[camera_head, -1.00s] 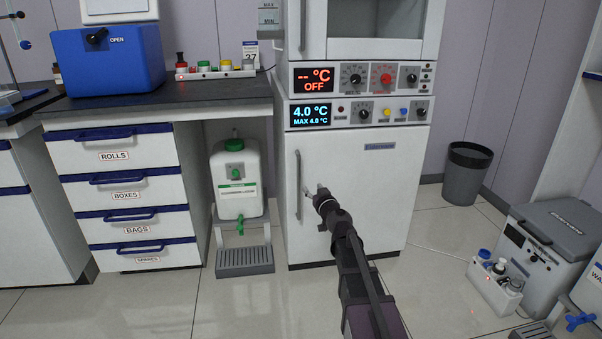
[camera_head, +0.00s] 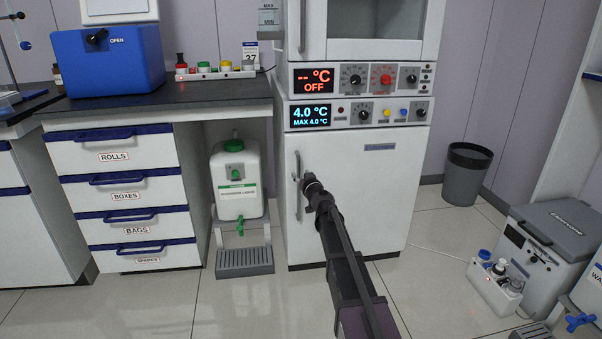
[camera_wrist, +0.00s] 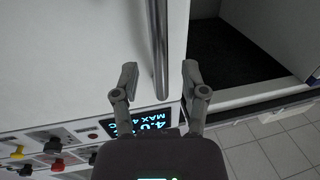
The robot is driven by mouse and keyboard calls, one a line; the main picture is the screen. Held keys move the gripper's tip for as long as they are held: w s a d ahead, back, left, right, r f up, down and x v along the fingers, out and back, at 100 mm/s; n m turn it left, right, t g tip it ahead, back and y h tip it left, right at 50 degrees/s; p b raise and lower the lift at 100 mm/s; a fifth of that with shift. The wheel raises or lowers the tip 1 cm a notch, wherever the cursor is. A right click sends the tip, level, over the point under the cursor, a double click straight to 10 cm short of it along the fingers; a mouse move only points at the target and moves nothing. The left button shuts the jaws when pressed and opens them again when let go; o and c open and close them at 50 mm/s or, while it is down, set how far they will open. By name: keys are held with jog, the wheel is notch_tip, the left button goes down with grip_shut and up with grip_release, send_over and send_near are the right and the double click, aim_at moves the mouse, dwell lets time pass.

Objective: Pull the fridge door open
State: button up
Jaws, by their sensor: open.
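The fridge is the lower white unit with a shut door (camera_head: 358,195) and a blue 4.0 °C display (camera_head: 310,115). Its vertical bar handle (camera_head: 298,185) runs down the left edge of the door. In the wrist view the handle (camera_wrist: 158,45) reaches down from the top, and its end lies between my gripper's two fingers (camera_wrist: 160,80).
A white jerrycan (camera_head: 236,185) on a stand is left of the fridge, beside a drawer cabinet (camera_head: 125,200). A grey bin (camera_head: 467,172) stands to the right. A grey cool box (camera_head: 550,240) and a bottle caddy (camera_head: 495,285) sit at front right. Floor before the fridge is clear.

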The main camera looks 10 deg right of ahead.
jog(key=shift+w+a, duration=0.15)
jog(key=shift+w, duration=0.55)
jog(key=shift+w+a, duration=0.1)
jog(key=shift+w, duration=0.55)
